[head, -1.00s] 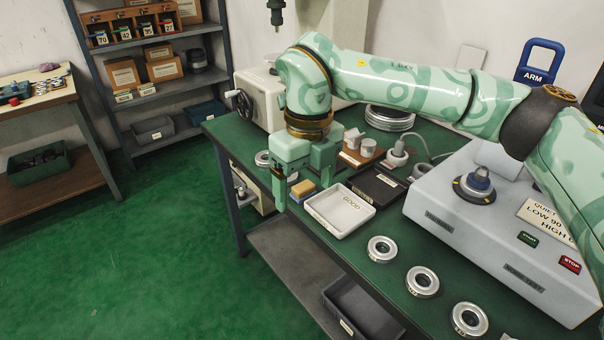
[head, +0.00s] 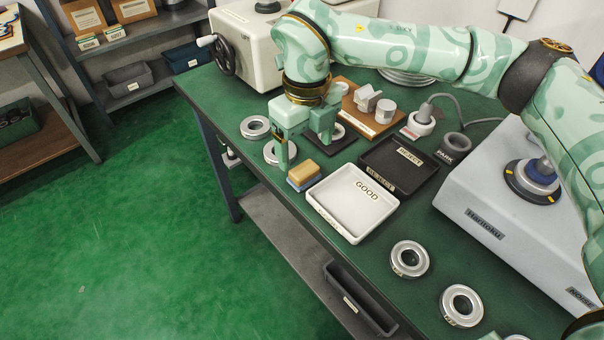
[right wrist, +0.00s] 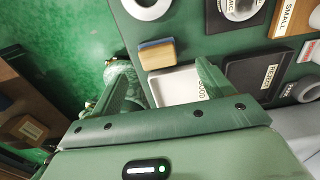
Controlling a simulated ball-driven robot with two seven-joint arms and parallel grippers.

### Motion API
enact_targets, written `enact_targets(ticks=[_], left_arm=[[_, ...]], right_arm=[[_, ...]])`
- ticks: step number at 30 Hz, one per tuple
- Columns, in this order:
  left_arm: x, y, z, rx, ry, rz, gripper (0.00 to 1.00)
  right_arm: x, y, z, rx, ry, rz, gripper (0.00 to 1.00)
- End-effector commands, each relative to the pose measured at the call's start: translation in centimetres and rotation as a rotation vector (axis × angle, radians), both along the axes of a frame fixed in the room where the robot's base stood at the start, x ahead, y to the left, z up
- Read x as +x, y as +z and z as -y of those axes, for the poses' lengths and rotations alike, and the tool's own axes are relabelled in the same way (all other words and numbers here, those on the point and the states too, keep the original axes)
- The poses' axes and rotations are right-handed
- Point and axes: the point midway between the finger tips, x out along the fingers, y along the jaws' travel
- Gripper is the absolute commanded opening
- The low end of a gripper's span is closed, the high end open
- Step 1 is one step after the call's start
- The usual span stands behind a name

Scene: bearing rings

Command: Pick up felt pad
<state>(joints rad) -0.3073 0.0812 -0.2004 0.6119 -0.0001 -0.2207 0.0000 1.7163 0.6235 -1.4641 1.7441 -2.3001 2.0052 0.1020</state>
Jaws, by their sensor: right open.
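The felt pad (head: 303,174) is a small block with a tan top and a blue lower layer. It lies on the green bench beside the left corner of the white GOOD tray (head: 345,222). It also shows in the right wrist view (right wrist: 157,54), just beyond my fingers. My right gripper (head: 304,154) is open and empty, pointing down with its fingers just behind the pad in the head view. In the right wrist view, its two fingers (right wrist: 168,78) stand apart with the tray between and below them. My left gripper is not in view.
A black REJECT tray (head: 399,165) adjoins the GOOD tray. Bearing rings lie behind the pad (head: 255,127) and along the front (head: 410,259). A wooden block stand (head: 372,112) and a grey test machine (head: 500,190) flank the space. The bench edge is close to the pad.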

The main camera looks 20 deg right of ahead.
Motion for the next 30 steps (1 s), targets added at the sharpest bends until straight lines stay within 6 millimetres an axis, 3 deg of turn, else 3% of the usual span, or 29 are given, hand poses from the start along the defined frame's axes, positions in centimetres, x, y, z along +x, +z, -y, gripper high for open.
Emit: enact_targets(ticks=[1,8,14,23,28,29,30], left_arm=[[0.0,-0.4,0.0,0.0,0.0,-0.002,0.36],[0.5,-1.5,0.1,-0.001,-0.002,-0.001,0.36],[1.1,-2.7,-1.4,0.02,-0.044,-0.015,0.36],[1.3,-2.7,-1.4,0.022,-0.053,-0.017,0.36],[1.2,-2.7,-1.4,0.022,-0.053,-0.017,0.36],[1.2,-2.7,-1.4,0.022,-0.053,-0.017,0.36],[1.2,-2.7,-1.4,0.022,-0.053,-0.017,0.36]], right_arm=[[0.0,-1.0,0.0,0.001,0.001,-0.004,0.8],[0.1,-3.1,-0.1,0.001,0.001,-0.004,0.8],[0.1,-6.4,-0.2,0.001,0.0,-0.006,0.8],[0.1,-6.7,-0.2,0.001,0.0,0.002,0.8],[0.1,-6.7,-0.2,0.001,0.0,0.002,0.38],[0.1,-6.7,-0.2,0.001,0.0,0.002,0.32],[0.1,-6.7,-0.2,0.001,0.0,0.002,0.32]])
